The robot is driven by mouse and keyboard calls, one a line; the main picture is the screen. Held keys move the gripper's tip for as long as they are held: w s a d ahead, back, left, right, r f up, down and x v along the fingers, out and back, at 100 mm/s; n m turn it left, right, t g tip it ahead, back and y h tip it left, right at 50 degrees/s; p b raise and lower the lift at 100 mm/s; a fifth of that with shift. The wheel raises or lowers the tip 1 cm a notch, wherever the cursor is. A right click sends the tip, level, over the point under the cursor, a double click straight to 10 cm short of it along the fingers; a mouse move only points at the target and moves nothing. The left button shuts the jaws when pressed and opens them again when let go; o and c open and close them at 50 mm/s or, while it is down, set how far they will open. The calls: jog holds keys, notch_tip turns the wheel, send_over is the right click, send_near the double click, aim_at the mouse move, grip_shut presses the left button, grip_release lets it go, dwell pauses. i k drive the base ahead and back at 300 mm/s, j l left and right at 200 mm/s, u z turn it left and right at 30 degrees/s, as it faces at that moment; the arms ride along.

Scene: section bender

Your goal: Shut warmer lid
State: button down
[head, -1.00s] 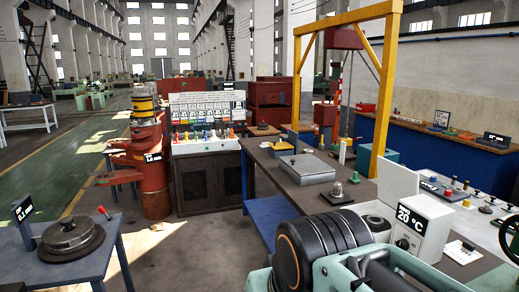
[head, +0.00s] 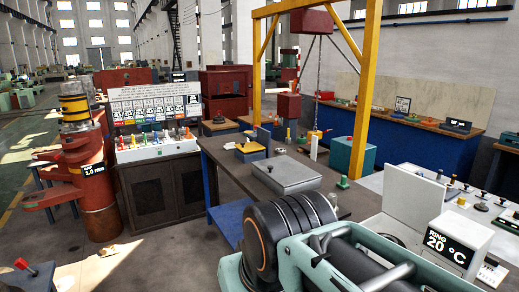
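The warmer (head: 457,243) is a white box at the lower right of the head view, on the dark bench. Its sign reads "RING 20 °C". A flat white panel that looks like its lid (head: 413,200) stands up, tilted back, at the box's left rear. I see no contact on it. The warmer's lower left is hidden behind a black and teal shape close to the camera. My gripper is not in view, so I cannot tell whether it is open or shut.
The dark bench (head: 232,168) carries a grey flat case (head: 286,175) and a small green-based piece (head: 343,183). A yellow gantry frame (head: 366,95) rises behind. A white table with small parts (head: 480,205) is right of the lid. A red-brown column (head: 90,175) stands left.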

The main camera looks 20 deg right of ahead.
aim_at(413, 199)
jog(key=i+z, duration=0.45)
jog(key=z, duration=0.2)
jog(key=i+z, duration=0.35)
jog(key=k+j, duration=0.05)
jog(key=k, duration=0.05)
